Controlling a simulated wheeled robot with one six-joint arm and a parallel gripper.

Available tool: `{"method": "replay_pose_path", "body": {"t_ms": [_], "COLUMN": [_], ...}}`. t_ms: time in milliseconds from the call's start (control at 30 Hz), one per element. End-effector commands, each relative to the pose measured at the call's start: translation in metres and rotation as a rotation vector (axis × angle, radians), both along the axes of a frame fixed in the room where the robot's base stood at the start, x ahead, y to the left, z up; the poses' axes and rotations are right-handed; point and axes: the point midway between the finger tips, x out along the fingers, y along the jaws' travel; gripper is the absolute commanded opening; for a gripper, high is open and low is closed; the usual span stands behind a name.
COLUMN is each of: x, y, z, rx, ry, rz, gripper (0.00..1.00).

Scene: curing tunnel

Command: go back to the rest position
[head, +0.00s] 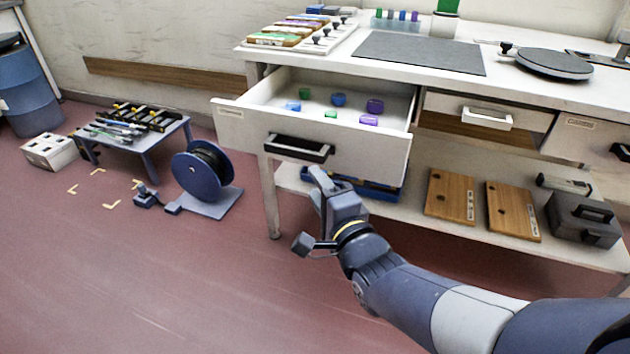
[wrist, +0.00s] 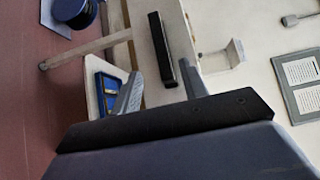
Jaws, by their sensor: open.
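My gripper (head: 320,178) is open and empty in the head view, just below and in front of the black handle (head: 297,148) of the open drawer (head: 340,145). In the wrist view the two fingertips of my gripper (wrist: 160,68) stand apart, and one end of the black handle (wrist: 162,45) shows between them. I see no grip on the handle; the exact gap in depth is hard to tell. The drawer is pulled out of the white workbench (head: 415,58) and holds several small blue, green and purple pieces.
Below the drawer, a blue tray (head: 375,189) lies on the lower shelf, beside two wooden boards (head: 450,197) and a grey case (head: 584,220). A blue reel (head: 198,172) and a low tool table (head: 152,142) stand at left.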

Motion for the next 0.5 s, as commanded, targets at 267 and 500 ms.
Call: {"method": "replay_pose_path", "body": {"t_ms": [267, 500], "x": [0.002, 0.027], "y": [0.001, 0.013], "z": [0.0, -0.002], "rx": [0.0, 0.0], "ry": [0.0, 0.001], "rz": [0.0, 0.0], "gripper": [0.42, 0.42]}}
